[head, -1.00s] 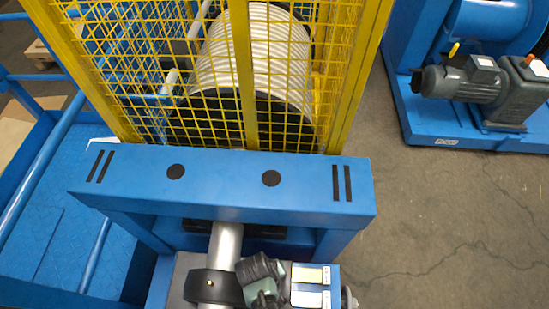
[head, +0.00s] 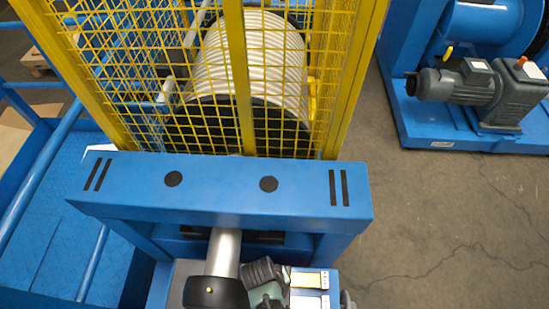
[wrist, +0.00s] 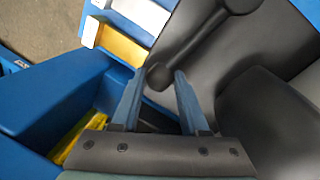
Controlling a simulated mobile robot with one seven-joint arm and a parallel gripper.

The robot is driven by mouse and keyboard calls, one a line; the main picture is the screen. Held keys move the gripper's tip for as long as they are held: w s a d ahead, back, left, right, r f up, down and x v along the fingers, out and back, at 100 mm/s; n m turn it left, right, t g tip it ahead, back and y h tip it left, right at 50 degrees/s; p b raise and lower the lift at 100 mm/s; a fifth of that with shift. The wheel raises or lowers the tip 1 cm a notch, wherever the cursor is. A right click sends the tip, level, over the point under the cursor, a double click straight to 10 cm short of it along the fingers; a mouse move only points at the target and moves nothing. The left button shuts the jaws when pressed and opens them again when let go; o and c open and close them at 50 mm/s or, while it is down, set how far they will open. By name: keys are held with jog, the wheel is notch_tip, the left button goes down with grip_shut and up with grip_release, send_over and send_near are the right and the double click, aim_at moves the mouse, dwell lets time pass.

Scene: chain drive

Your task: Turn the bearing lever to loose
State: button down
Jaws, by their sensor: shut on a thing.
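The bearing lever (wrist: 200,38) is a dark grey arm with a round knob at its near end, in the wrist view. My gripper (wrist: 158,78) has its two blue fingers on either side of the knob and is shut on it. The lever's far end is at the top of the view, over a dark grey housing. Beside it are a yellow plate (wrist: 118,46) and a white plate (wrist: 142,12); their markings are not readable. In the head view the lever cannot be made out clearly near the dark parts at the bottom edge.
A blue crossbeam (head: 220,195) spans just beyond the work spot. Behind it a yellow mesh guard (head: 245,80) encloses a drum. A silver shaft (head: 224,252) runs into a black collar (head: 215,292). A grey motor (head: 460,85) stands at right; floor there is clear.

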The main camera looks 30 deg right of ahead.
jog(key=shift+s+d+r+m, duration=0.1)
jog(key=shift+s+d+m, duration=0.5)
jog(key=shift+m, duration=0.3)
jog(key=s+m, duration=0.1)
jog(key=s+d+m+p, duration=0.1)
jog(key=s+m, duration=0.1)
jog(key=s+d+m+g+p, duration=0.1)
jog(key=m, duration=0.1)
jog(key=shift+s+d+y, duration=0.2)
jog(key=shift+s+y, duration=0.1)
jog(key=shift+s, duration=0.05)
jog(key=s+m+p, duration=0.1)
jog(key=s+m, duration=0.1)
jog(key=m, duration=0.1)
jog(key=s+m+y+p, duration=0.1)
jog(key=s+m, duration=0.1)
jog(key=s, duration=0.1)
jog(key=s+a+m+p, duration=0.1)
jog(key=s+m, duration=0.1)
jog(key=m, duration=0.1)
jog(key=shift+s+m+g+p, duration=0.3)
jog(key=shift+g, duration=0.1)
jog(key=shift+s+a+m+y, duration=0.3)
jog(key=shift+s+m, duration=0.2)
jog(key=shift+m, duration=0.1)
jog(key=shift+c, duration=2.2)
grip_release()
